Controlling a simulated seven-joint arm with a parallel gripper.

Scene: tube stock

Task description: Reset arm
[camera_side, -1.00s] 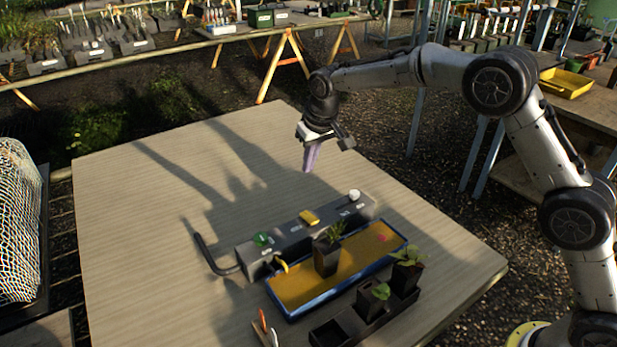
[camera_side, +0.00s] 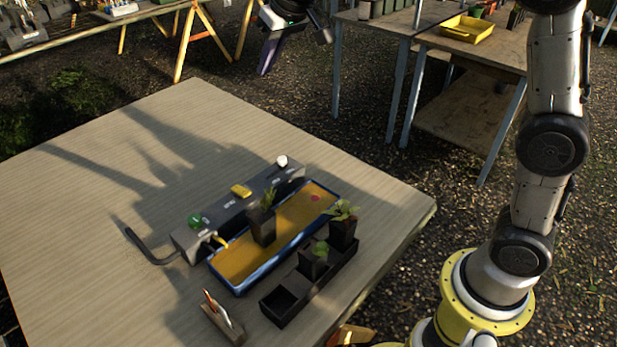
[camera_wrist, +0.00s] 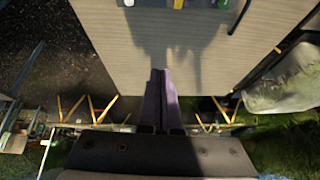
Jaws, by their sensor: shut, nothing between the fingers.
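My gripper (camera_side: 264,70) is raised at the top of the side view, beyond the far edge of the table (camera_side: 80,190) and well apart from everything on it. Its purple fingers are together and empty, and in the wrist view the closed fingers (camera_wrist: 159,74) point toward the table. On the table, a blue-rimmed tray (camera_side: 240,287) with an orange-yellow floor holds a dark pot with a plant (camera_side: 263,225). A black holder (camera_side: 285,312) beside it carries two potted plants (camera_side: 343,232) and (camera_side: 313,262), with an empty slot at its near end.
A grey box (camera_side: 217,222) with a green button, a yellow part and a white knob stands behind the tray. A small stand with pen-like items (camera_side: 222,318) is at the near edge. The table's left side is clear. Benches (camera_side: 470,45) stand behind.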

